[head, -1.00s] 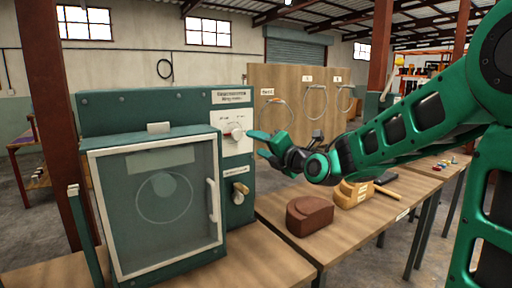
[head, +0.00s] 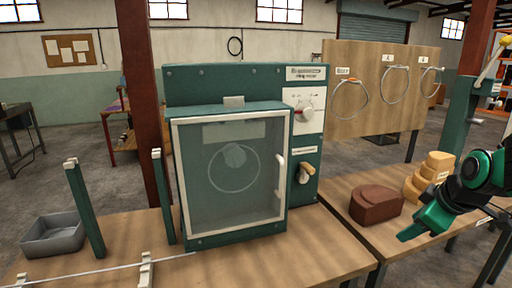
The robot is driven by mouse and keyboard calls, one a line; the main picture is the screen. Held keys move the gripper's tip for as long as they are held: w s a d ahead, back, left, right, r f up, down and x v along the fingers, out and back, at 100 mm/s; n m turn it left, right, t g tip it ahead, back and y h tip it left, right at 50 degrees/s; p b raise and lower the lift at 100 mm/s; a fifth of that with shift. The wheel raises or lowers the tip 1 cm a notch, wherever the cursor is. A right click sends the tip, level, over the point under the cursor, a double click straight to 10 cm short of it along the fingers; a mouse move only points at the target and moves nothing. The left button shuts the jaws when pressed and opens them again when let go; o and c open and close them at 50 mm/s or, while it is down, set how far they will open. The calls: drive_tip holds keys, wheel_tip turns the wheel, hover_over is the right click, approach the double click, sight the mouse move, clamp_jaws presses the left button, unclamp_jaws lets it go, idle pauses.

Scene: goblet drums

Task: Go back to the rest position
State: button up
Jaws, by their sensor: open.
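My gripper (head: 420,218) is at the right of the head view, over the bench near the brown block. It is open and holds nothing. It is well apart from the green machine (head: 190,90), whose glazed door (head: 235,215) is closed. The machine's knob (head: 305,110) is on a white panel at its upper right, with a lever (head: 304,173) below. Part of my arm runs off the right edge.
A dark red-brown block (head: 376,204) and a stepped tan block (head: 428,175) stand on the right bench close to my gripper. A board with wire rings (head: 365,110) stands behind. A grey tray (head: 53,236) and green posts (head: 85,207) are at the left.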

drive_tip(key=s+d+f+m+g, duration=0.1)
drive_tip(key=s+f+m+g, duration=0.1)
drive_tip(key=s+m, duration=0.5)
drive_tip(key=s+d+f+m+g, duration=0.1)
drive_tip(key=s+m+g, duration=0.3)
drive_tip(key=s, duration=1.1)
drive_tip(key=f+m, duration=0.1)
drive_tip(key=m, duration=0.2)
drive_tip(key=shift+g+y, duration=0.3)
drive_tip(key=shift+g, duration=0.1)
drive_tip(key=shift+w, duration=0.1)
